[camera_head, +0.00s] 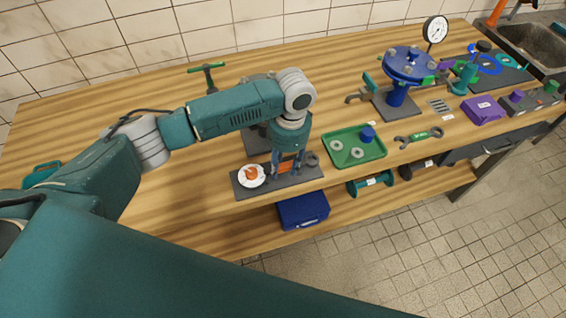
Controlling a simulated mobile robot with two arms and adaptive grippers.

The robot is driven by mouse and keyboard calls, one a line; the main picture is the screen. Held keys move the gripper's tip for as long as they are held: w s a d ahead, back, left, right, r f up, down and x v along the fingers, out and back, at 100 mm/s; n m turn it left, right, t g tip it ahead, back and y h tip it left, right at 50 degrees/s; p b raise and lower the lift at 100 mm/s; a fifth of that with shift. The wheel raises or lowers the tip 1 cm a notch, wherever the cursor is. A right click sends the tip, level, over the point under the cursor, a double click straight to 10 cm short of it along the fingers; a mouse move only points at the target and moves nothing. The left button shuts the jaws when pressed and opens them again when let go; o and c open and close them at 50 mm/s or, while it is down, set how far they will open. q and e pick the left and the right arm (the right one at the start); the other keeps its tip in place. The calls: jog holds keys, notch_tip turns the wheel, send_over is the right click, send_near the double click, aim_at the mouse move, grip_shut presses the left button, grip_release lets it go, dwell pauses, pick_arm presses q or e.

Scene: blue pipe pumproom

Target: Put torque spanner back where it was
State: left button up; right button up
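My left gripper (287,163) points down over the dark grey board near the bench's front edge. Its fingers are small and dark, with a bit of orange showing between or behind them. I cannot tell whether they are open or holding something. A grey spanner with a green middle (419,136) lies on the bench to the right of the green tray. Another grey spanner-like tool (360,96) lies by the blue flanged stand. I cannot tell which of these is the torque spanner. My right gripper is not in view.
The grey board (308,177) bears a white dish (251,176) with an orange piece. A green tray (375,154) holds rings and a blue part. The blue flanged stand (397,95) rises behind. A blue case (303,210) sits on the lower shelf. The bench's left part is mostly clear.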

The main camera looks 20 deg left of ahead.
aim_at(287, 167)
pick_arm(q)
jog(key=shift+r, duration=0.1)
jog(key=shift+w+d+r+b, duration=0.15)
jog(key=shift+r+b, duration=0.35)
jog(key=shift+r, duration=1.65)
jog(key=shift+d+r+b, duration=0.2)
jog(key=shift+r+b, duration=0.3)
jog(key=shift+r, duration=1.6)
jog(key=shift+w+d+r+b, duration=0.15)
jog(key=shift+r+b, duration=0.35)
jog(key=shift+r, duration=1.65)
